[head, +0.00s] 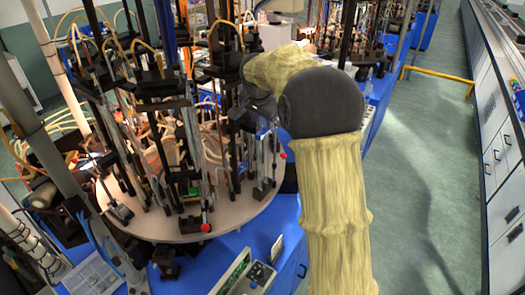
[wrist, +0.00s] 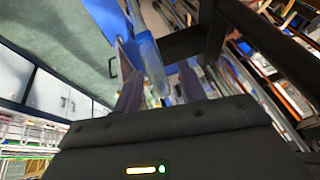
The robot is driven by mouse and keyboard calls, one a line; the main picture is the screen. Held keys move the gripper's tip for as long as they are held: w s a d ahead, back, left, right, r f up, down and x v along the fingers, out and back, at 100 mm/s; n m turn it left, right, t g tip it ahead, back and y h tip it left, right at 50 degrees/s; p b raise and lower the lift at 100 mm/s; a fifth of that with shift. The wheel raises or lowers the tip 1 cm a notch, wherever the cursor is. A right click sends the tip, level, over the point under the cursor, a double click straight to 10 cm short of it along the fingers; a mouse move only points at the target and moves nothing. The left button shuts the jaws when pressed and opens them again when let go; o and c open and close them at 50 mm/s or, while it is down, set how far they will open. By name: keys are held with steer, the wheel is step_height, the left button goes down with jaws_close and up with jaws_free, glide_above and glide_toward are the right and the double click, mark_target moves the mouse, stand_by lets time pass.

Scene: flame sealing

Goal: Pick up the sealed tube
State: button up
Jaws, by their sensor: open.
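My gripper (wrist: 160,82) is open in the wrist view, with its two dark fingers apart. A translucent bluish tube-like piece (wrist: 150,56) shows between and just beyond the fingertips; it looks like the sealed tube, but its sealed end cannot be made out. The fingers do not appear closed on it. In the head view my gripper (head: 250,108) is at the right side of the round machine, partly hidden by my yellow-sleeved arm. Several slim glass tubes (head: 190,135) stand upright around that machine; which one is at my gripper cannot be told there.
A black bracket (wrist: 190,44) is close to the right finger, and a blue part (wrist: 106,18) is ahead. The round table (head: 160,227) is crowded with black posts and hoses. A control panel (head: 258,274) stands in front. The green floor (head: 425,170) at right is clear.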

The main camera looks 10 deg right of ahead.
jaws_close()
steer(key=shift+r, duration=0.15)
stand_by(0.4)
steer(key=shift+r+b, duration=0.75)
steer(key=shift+r, duration=0.95)
steer(key=s+a+b, duration=0.3)
steer(key=s, duration=0.5)
steer(key=s+a+b, duration=0.3)
steer(key=s+b, duration=0.1)
steer(key=s, duration=0.5)
steer(key=shift+w, duration=0.1)
